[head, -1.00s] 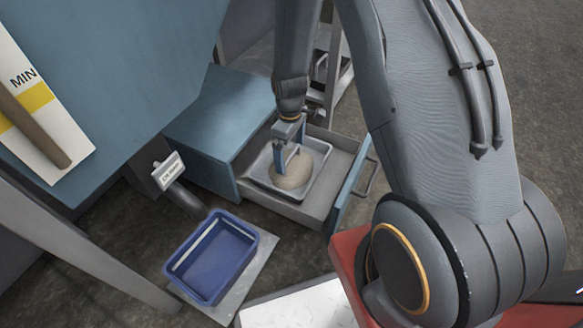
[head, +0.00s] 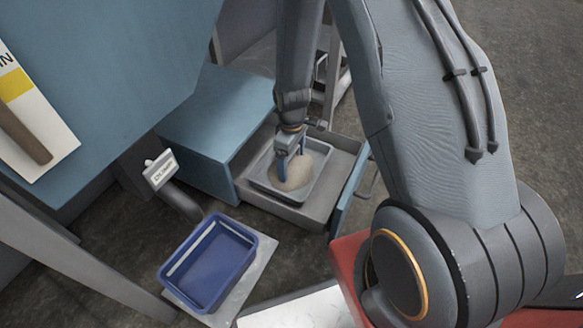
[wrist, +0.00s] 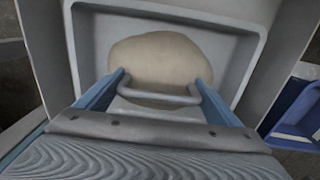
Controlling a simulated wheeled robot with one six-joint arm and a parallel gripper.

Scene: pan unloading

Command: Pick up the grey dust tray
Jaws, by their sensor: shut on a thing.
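The grey dust tray (head: 312,190) sits in the open drawer of the blue cabinet, with a rounded heap of beige dust (head: 297,172) in it. In the wrist view the tray (wrist: 241,62) fills the upper middle, with the dust (wrist: 155,62) inside and a grey bar handle (wrist: 160,98) in front of the dust. My gripper (head: 291,168) reaches down over the tray. Its blue fingers (wrist: 160,84) are shut on the handle, one at each end of the bar. The fingertips partly hide the handle's ends.
The open drawer (head: 322,212) surrounds the tray, with its front panel (head: 350,190) to the right. A blue bin (head: 208,262) stands on a pale plate at lower left, below a pipe with a label (head: 161,170). A blue panel hangs at upper left.

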